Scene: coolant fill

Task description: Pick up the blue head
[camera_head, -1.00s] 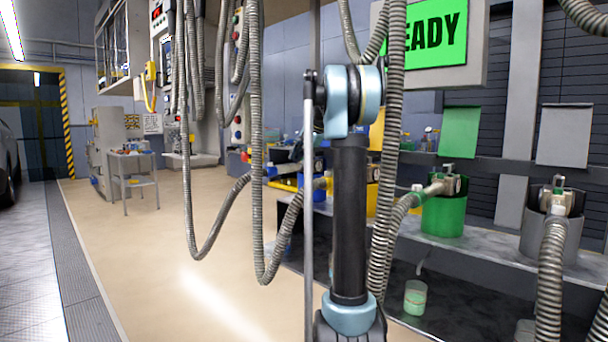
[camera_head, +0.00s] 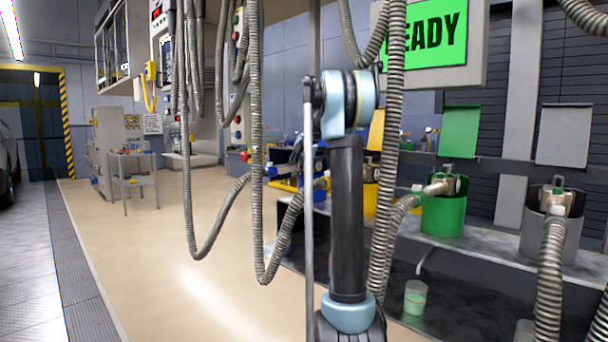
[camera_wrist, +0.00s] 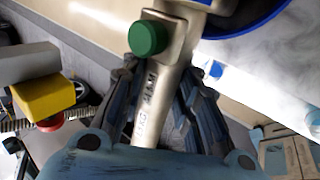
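The blue head is seen close in the wrist view as a pale metal body (camera_wrist: 165,75) with stamped lettering and a green round knob (camera_wrist: 148,38). A blue container rim (camera_wrist: 240,27) curves above it. My gripper (camera_wrist: 162,75) has one dark finger on each side of the metal body, with the tips close along its sides. Whether they press on it cannot be told. In the head view, a hose-end fitting (camera_head: 321,183) shows beside my arm at the blue container (camera_head: 316,194).
Corrugated hoses (camera_head: 256,150) hang in front and left of my arm. A green bucket (camera_head: 443,215) and a grey bucket (camera_head: 540,238) stand on the bench at right. A yellow block (camera_wrist: 43,97) and a red part (camera_wrist: 50,123) are left of my gripper. Open floor (camera_head: 150,230) lies at left.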

